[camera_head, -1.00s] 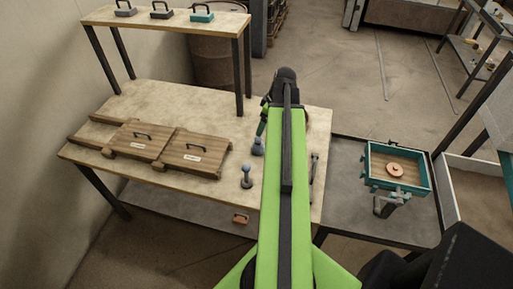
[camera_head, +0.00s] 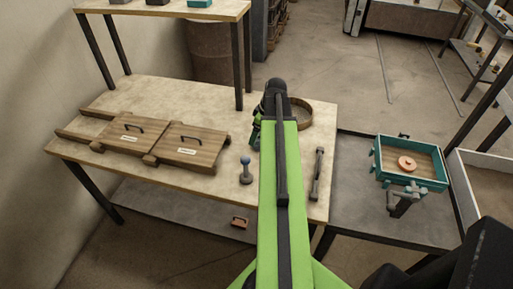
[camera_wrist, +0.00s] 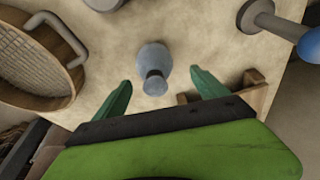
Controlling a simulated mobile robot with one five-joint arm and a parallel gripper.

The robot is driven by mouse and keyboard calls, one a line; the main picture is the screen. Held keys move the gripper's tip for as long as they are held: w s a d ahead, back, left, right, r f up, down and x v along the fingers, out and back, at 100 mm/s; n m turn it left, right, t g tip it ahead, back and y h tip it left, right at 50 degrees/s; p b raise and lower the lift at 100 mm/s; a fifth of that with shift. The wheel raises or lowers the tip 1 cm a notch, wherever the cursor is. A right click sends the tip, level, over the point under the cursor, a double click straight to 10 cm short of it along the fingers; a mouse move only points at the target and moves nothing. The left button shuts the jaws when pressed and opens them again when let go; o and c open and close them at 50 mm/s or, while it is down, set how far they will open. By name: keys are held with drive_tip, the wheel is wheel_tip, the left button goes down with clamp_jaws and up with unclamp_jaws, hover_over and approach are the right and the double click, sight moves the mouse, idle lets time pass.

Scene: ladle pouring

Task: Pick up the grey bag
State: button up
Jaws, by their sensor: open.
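The grey bag (camera_wrist: 154,63), a small blue-grey bag with a narrowed neck, stands on the pale workbench (camera_head: 165,98). In the wrist view it lies between and just ahead of my two green fingers. My gripper (camera_wrist: 162,88) is open, with a finger to each side of the bag and visible gaps between. In the head view my gripper (camera_head: 256,130) is partly covered by my green arm, and the bag is hidden behind it.
A round wooden sieve (camera_head: 303,113) and a blue-knobbed tool (camera_head: 246,172) are close by. Wooden lidded boxes (camera_head: 190,148) are at left; a teal-edged tray (camera_head: 412,164) is at right.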

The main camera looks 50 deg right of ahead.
drive_tip(key=b+x, duration=0.5)
drive_tip(key=shift+s+d+f, duration=0.15)
drive_tip(key=shift+d+f, duration=0.1)
drive_tip(key=shift+d, duration=0.1)
drive_tip(key=shift+r, duration=0.15)
drive_tip(key=c, duration=1.5)
drive_tip(key=shift+o, duration=0.2)
